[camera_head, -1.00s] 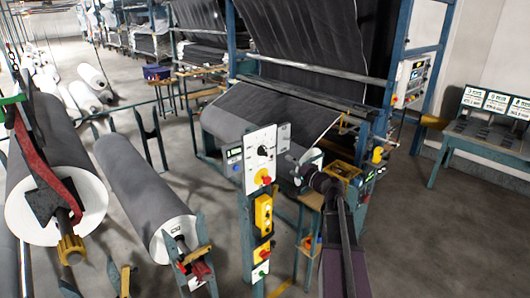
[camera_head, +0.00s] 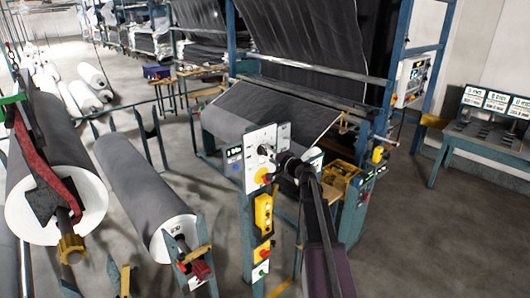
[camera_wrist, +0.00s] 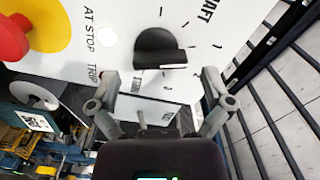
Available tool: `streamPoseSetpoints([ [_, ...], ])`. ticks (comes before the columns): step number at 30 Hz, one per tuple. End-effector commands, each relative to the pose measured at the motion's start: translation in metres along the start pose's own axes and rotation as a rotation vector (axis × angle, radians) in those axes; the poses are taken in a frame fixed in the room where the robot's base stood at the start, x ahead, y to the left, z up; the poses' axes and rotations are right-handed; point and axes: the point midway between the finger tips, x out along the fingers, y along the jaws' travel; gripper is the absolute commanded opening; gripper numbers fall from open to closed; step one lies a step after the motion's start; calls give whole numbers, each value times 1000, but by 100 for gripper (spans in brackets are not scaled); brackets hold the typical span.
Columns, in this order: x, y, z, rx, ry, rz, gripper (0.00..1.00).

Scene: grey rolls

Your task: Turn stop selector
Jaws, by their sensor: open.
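The stop selector is a black rotary knob (camera_wrist: 160,48) on a white panel (camera_wrist: 110,20) with tick marks and printed words, among them "AT STOP" and "TRIP". The panel (camera_head: 252,150) stands on a blue-green post in the head view, where the knob is small and partly hidden by my gripper. My gripper (camera_wrist: 160,85) is open and empty in the wrist view. Its two fingers are spread wider than the knob, which lies just beyond the fingertips, roughly between them. No contact shows. In the head view my gripper (camera_head: 272,155) is close to the panel's right side.
A red button on a yellow base (camera_wrist: 35,28) is on the same panel. Below the panel, a yellow control box (camera_head: 264,212) hangs on the post. A loom-like machine (camera_head: 290,100) is behind. Open floor lies at right.

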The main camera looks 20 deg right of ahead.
Motion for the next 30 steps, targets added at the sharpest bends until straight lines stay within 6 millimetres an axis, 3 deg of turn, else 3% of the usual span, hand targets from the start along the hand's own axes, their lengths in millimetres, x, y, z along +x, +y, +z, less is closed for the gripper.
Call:
streamPoseSetpoints([
  [6, 21, 0, 0, 0, 0, 0, 100],
  [19, 26, 0, 0, 0, 0, 0, 100],
  [20, 26, 0, 0, 0, 0, 0, 94],
  [24, 25, 0, 0, 0, 0, 0, 52],
  [27, 26, 0, 0, 0, 0, 0, 26],
  [30, 26, 0, 0, 0, 0, 0, 26],
])
